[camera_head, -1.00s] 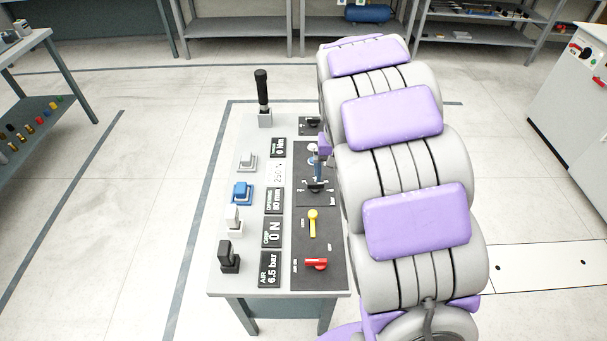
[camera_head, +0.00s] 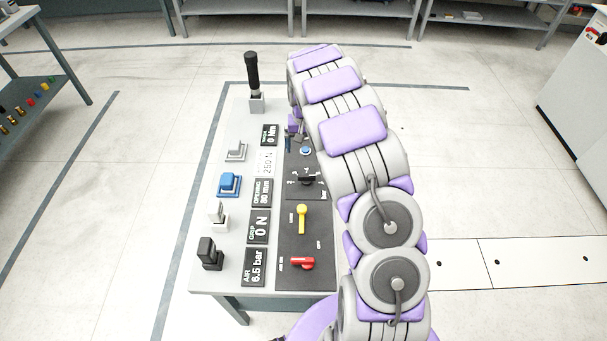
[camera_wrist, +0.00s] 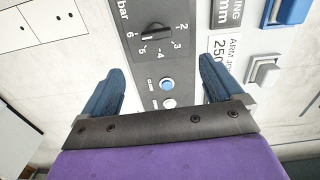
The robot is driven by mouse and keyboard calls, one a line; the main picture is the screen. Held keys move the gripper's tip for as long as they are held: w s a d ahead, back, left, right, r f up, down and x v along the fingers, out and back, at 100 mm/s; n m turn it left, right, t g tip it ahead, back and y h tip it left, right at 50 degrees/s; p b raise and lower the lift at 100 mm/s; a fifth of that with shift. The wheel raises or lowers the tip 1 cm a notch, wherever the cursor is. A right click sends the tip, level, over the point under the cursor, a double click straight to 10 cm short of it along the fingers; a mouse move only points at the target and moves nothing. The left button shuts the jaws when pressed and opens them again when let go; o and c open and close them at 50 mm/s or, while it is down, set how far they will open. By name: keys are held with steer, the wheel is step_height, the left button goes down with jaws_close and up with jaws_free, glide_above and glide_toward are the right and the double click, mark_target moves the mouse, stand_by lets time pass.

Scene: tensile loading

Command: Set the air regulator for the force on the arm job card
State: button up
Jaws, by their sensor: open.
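The regulator is a black rotary knob (camera_wrist: 156,31) on a dark dial marked in bar, at the top of the wrist view. In the head view the knob (camera_head: 306,178) sits midway along the dark panel. I cannot tell its exact setting. The white arm job card (camera_head: 267,163) reads 250 N; it is partly cut off in the wrist view (camera_wrist: 222,58). My gripper (camera_wrist: 165,85) is open and empty, its blue fingers apart above the panel, with the knob beyond the fingertips. In the head view my arm partly hides it.
Displays read AIR 6.5 bar (camera_head: 254,267), GRIP 0 N (camera_head: 258,227) and opening 80 mm (camera_head: 261,194). A blue button (camera_wrist: 167,84) shows between my fingers. A yellow lever (camera_head: 302,218) and red handle (camera_head: 302,263) stand nearer on the panel. Several fixtures, including a blue block (camera_head: 229,184), line the left side.

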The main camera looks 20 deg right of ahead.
steer(key=b, duration=0.1)
glide_above(307, 175)
steer(key=f, duration=0.7)
steer(key=shift+s+d, duration=0.1)
steer(key=shift+d, duration=0.25)
steer(key=f, duration=0.2)
steer(key=a+f+b, duration=0.1)
steer(key=f, duration=0.2)
steer(key=f+b, duration=0.1)
steer(key=f, duration=0.1)
steer(key=shift+a+f, duration=0.2)
steer(key=shift+a, duration=0.05)
steer(key=shift+f, duration=0.35)
steer(key=shift+d+f, duration=0.15)
steer(key=shift+d, duration=0.4)
steer(key=shift+c, duration=0.2)
steer(key=shift+a, duration=0.35)
steer(key=c, duration=0.4)
steer(key=shift+d, duration=0.15)
steer(key=c, duration=0.6)
